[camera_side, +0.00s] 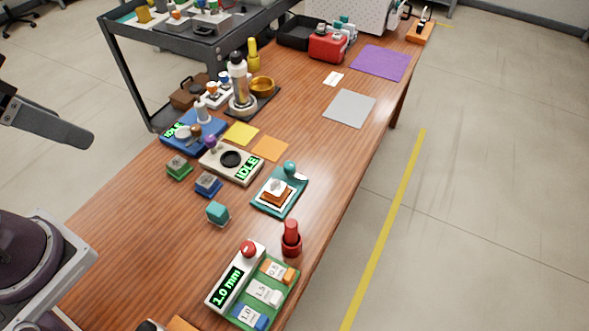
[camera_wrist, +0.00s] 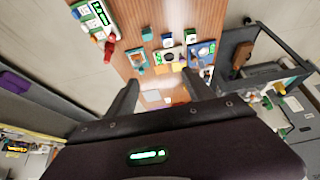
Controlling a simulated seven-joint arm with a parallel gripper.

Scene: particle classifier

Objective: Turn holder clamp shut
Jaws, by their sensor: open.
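A teal holder (camera_side: 266,206) lies on the wooden table, with a white square and an orange-brown block in its middle. A round teal knob (camera_side: 290,167) stands at its far edge, probably the clamp handle; its turn position is too small to tell. The holder also shows small in the wrist view (camera_wrist: 136,58). My gripper (camera_wrist: 159,77) is open and empty, its two dark fingers spread wide. It is well away from the holder and touches nothing.
A red cylinder (camera_side: 291,240), a teal cube (camera_side: 217,213) and a green tray of labelled blocks (camera_side: 290,299) with a 1.0 mm display (camera_side: 229,286) are near the holder. An IDLE device (camera_side: 231,162) is beyond it. A grey cart (camera_side: 150,85) stands alongside the table.

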